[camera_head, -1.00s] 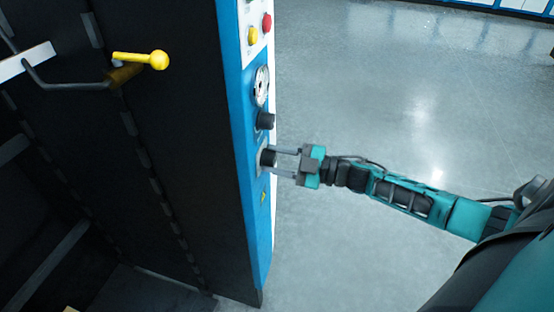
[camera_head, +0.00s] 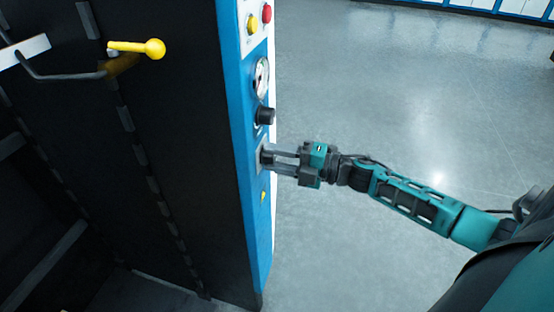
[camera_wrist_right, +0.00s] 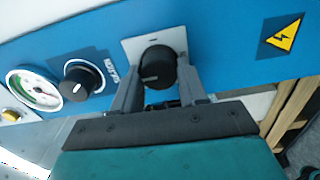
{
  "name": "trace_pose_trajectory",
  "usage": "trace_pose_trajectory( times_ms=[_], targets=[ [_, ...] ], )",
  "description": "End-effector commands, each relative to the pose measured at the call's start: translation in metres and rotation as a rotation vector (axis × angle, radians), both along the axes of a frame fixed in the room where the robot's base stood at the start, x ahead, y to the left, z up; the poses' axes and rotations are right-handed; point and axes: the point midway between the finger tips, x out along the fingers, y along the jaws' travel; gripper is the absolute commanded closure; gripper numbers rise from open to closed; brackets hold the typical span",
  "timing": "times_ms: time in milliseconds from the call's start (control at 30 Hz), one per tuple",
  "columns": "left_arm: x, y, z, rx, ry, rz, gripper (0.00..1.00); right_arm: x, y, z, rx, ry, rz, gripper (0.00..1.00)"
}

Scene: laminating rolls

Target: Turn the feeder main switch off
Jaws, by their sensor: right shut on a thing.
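The feeder main switch is a black rotary knob (camera_wrist_right: 157,67) on a pale square plate (camera_wrist_right: 150,44), set in the blue panel of the machine. In the head view the switch (camera_head: 266,155) is the lower of two black knobs and is partly hidden by my fingers. My right gripper (camera_head: 272,160) reaches it from the right and is shut on it. In the right wrist view a finger stands on each side of the knob, whose light pointer mark points left. My left gripper is not in view.
A second black knob (camera_wrist_right: 80,80) with a label, a round gauge (camera_wrist_right: 33,90) and yellow (camera_head: 252,24) and red (camera_head: 266,13) buttons sit along the same panel. A yellow-tipped lever (camera_head: 153,49) sticks out at upper left. The floor (camera_head: 400,110) to the right is clear.

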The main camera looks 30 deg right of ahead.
Motion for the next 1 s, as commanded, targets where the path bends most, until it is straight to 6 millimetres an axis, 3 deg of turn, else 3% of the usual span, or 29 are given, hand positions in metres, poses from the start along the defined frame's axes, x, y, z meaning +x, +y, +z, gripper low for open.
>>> trace_pose_trajectory(
  times_ms=[667,700,900,1000],
  targets=[
    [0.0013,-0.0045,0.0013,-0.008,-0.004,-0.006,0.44,-0.0002,0.0001,-0.0006,-0.046,-0.038,0.000,0.88],
    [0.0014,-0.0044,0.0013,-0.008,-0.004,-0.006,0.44,-0.0002,0.0001,-0.0006,-0.046,-0.038,0.000,0.55],
    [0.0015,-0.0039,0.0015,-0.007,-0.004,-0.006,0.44,-0.0002,0.0000,-0.0005,-0.045,-0.037,0.000,0.36],
    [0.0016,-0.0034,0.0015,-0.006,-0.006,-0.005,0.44,-0.0001,-0.0001,-0.0004,-0.045,-0.037,0.000,0.33]
  ],
)
